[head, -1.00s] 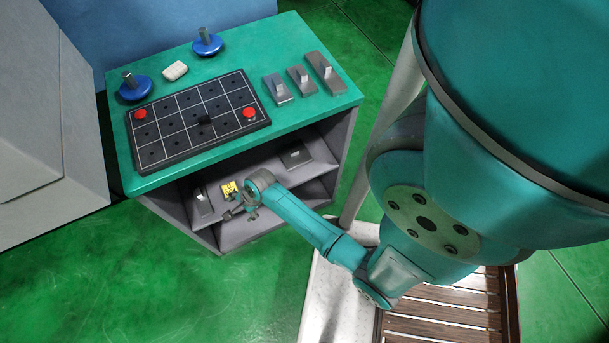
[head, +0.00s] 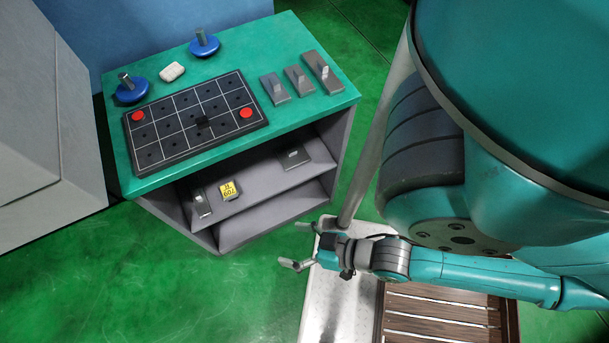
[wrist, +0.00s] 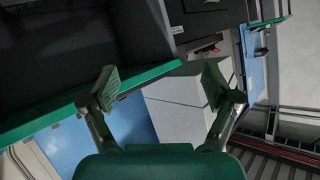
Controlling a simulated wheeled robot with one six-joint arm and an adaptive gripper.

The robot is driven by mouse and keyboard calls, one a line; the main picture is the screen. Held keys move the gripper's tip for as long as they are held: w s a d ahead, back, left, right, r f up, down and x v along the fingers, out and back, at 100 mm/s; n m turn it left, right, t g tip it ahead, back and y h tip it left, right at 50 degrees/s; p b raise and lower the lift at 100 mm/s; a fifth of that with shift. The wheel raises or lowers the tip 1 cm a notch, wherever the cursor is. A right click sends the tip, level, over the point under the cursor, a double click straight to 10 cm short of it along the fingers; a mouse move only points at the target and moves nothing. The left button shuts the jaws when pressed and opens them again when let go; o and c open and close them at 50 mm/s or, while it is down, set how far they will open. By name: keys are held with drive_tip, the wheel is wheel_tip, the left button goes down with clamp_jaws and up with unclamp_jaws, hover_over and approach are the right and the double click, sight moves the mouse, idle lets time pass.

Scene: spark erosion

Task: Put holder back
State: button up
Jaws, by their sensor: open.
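A holder with a yellow label (head: 230,190) rests on the upper inner shelf of the green-topped cabinet, between two grey pieces. My gripper (head: 297,245) is open and empty, in front of the cabinet and to the right of the holder, clear of the shelf. In the wrist view my gripper (wrist: 160,85) shows two spread fingers with nothing between them. The holder cannot be made out in the wrist view.
The cabinet top (head: 240,57) carries a black gridded plate (head: 175,144) with red discs, two blue-based pieces, a white block (head: 172,71) and three grey blocks. A grey piece (head: 201,201) and a dark piece (head: 293,157) sit on the shelf. Green floor is free in front.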

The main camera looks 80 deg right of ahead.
wheel_tip(320, 180, up, 9)
drive_tip(key=s+a+n+t+y, duration=0.1)
drive_tip(key=s+n, duration=0.1)
drive_tip(key=n, duration=0.2)
drive_tip(key=shift+s+t, duration=0.3)
drive_tip(key=shift+t, duration=0.1)
drive_tip(key=shift+a+r, duration=0.1)
idle(0.4)
